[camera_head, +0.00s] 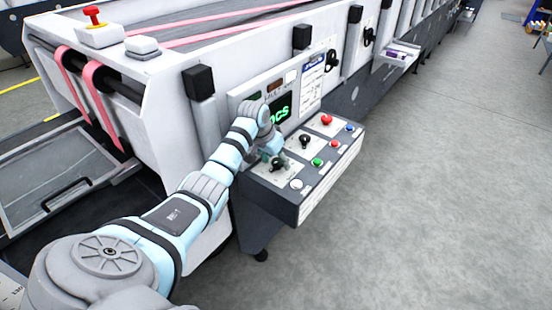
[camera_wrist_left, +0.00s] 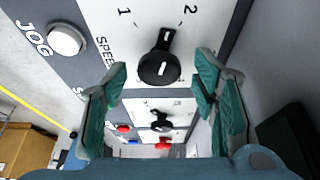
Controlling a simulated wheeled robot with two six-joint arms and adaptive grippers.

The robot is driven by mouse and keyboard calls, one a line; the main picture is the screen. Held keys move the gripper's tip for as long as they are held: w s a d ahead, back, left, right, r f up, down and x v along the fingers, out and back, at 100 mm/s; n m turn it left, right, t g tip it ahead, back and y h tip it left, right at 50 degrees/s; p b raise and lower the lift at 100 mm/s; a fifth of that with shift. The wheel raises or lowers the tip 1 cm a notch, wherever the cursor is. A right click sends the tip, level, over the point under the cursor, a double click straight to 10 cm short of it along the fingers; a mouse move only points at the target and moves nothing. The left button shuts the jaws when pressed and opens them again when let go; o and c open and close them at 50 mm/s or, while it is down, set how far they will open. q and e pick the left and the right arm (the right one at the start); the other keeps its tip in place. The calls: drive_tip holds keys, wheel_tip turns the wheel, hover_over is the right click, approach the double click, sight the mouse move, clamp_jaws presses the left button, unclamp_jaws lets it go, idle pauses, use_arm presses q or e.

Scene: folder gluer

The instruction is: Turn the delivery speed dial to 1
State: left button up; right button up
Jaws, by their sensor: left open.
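A black speed dial (camera_wrist_left: 160,66) sits on the white face of the control box, near the marks 1 and 2, in the left wrist view. Its white line points up between the two, leaning slightly toward 2. The word SPEED beside it is partly hidden by a finger. The dial also shows in the head view (camera_head: 278,167), just under the fingers. My left gripper (camera_wrist_left: 163,90) is open, with its teal fingers on either side below the dial, apart from it in the picture; contact is not visible. In the head view the left gripper (camera_head: 270,157) hangs over the box's near end. My right gripper is not visible.
The control box (camera_head: 330,170) also carries a second black dial (camera_head: 305,141), a white JOG button (camera_head: 296,184), a green button (camera_head: 317,162) and red and blue ones. A display (camera_head: 281,112) stands behind. Open floor lies to the right.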

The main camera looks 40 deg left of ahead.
use_arm(q)
drive_tip(key=c, duration=1.2)
drive_tip(key=shift+o, duration=0.2)
drive_tip(key=shift+n, duration=0.3)
drive_tip(key=n, duration=0.1)
drive_tip(key=n+y, duration=0.1)
drive_tip(key=n, duration=0.2)
drive_tip(key=shift+d+r+y, duration=0.1)
drive_tip(key=shift+d+y, duration=0.15)
drive_tip(key=shift+y, duration=0.15)
drive_tip(key=shift+w+d+n+g+y, duration=0.1)
drive_tip(key=shift+n+g+y, duration=0.25)
drive_tip(key=shift+n, duration=0.8)
drive_tip(key=shift+w+n+g+y, duration=0.1)
drive_tip(key=shift+n+g+y, duration=0.25)
drive_tip(key=shift+n, duration=0.8)
drive_tip(key=o, duration=1.2)
drive_tip(key=shift+s, duration=0.1)
drive_tip(key=shift+c, duration=0.2)
